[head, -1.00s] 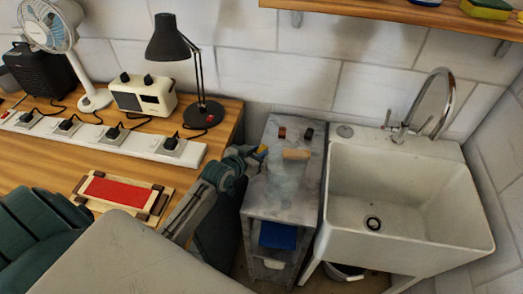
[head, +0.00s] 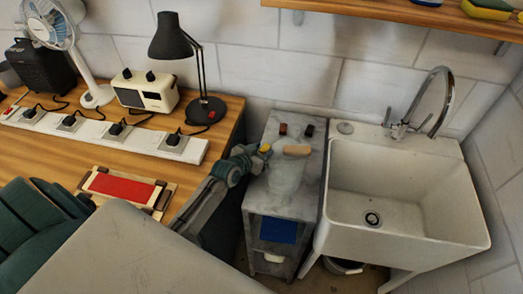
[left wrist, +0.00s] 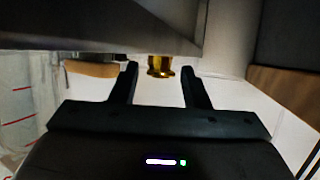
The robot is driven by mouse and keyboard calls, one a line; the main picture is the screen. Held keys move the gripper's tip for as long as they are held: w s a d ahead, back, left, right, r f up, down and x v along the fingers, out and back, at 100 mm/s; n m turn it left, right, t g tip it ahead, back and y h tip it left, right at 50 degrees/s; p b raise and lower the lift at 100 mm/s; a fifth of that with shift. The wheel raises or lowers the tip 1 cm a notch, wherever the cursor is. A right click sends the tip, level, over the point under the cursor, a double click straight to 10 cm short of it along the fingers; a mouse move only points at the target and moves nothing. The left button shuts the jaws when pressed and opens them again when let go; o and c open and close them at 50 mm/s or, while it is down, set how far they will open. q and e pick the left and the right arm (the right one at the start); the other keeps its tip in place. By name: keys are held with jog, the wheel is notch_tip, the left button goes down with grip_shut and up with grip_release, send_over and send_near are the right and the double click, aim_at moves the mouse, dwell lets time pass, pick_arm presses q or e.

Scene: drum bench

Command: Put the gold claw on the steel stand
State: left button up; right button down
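A small gold piece (head: 265,148), which looks like the gold claw, shows at the left edge of the top of the grey metal stand (head: 285,183). My left gripper (head: 257,158) is right beside it, coming in from the left. In the left wrist view the gold claw (left wrist: 160,66) lies between the lines of the two fingers, near their tips, with a gap on both sides. The left gripper (left wrist: 160,80) is open there. What the claw rests on is hard to tell. My right gripper is not in view.
A wooden cylinder (head: 297,150) and two small blocks, one reddish brown (head: 283,130) and one dark (head: 308,131), are on the stand's top. A white sink (head: 400,200) stands close on the right. The wooden bench (head: 60,150) holds a lamp (head: 175,42) and a power strip (head: 95,130).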

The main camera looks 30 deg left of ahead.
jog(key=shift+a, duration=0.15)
pick_arm(q)
jog(key=shift+r, duration=0.15)
jog(key=shift+s, duration=0.2)
jog(key=shift+b+v, duration=0.8)
jog(key=shift+v, duration=5)
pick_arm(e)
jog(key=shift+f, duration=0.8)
pick_arm(q)
jog(key=shift+r, duration=0.1)
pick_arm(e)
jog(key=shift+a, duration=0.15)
